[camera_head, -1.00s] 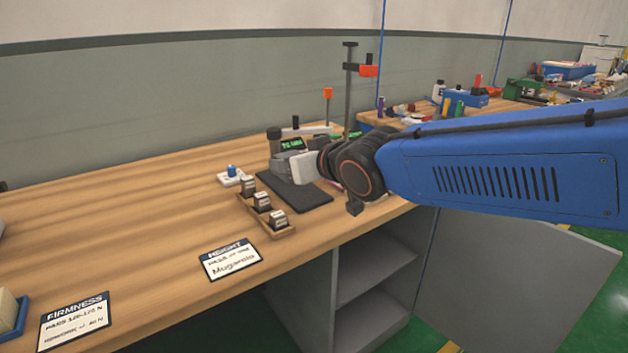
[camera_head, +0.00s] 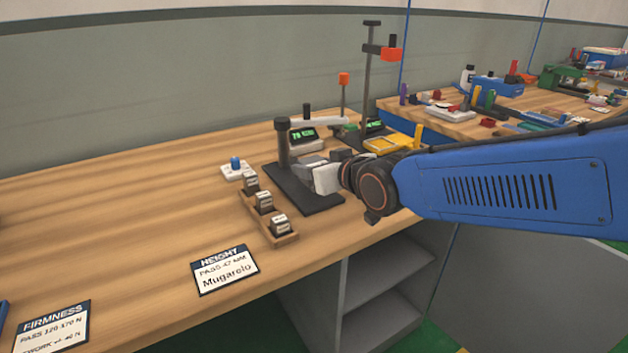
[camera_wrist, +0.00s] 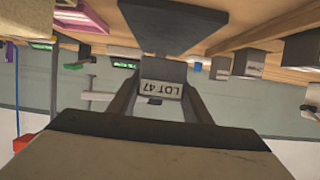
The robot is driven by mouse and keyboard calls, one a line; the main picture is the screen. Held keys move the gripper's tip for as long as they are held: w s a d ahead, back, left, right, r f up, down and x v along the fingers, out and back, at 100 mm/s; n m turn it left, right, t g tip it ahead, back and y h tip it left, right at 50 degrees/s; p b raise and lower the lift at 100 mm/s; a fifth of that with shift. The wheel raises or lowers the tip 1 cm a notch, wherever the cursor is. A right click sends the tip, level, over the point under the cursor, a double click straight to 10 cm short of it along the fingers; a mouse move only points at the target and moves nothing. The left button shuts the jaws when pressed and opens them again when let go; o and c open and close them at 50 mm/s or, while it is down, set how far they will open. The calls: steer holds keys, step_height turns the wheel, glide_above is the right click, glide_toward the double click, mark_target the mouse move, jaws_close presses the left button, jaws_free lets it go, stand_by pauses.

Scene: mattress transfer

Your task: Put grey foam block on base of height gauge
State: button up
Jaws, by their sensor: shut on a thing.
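In the wrist view, my gripper (camera_wrist: 160,104) is shut on the grey foam block (camera_wrist: 166,73), which carries a white "LOT 47" label between the two dark fingers. In the head view, my gripper (camera_head: 318,171) reaches in from the right over the right part of the height gauge's dark base (camera_head: 291,193). The block is largely hidden there by my gripper. The height gauge (camera_head: 283,149) has an upright post and a pale arm. The base also shows as a dark plate in the wrist view (camera_wrist: 175,20). I cannot tell whether the block touches the base.
A wooden tray (camera_head: 286,240) with 3 small labelled blocks stands left of the base. A white pad with a blue knob (camera_head: 237,169) lies behind it. A tall stand (camera_head: 367,90), a display (camera_head: 305,134) and a yellow tray (camera_head: 383,144) are behind.

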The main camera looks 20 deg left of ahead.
steer(key=shift+f, duration=1.75)
steer(key=shift+f, duration=0.15)
steer(key=o, duration=1)
steer(key=shift+o, duration=0.2)
steer(key=shift+s+r, duration=0.1)
steer(key=shift+r, duration=0.1)
steer(key=v, duration=1.2)
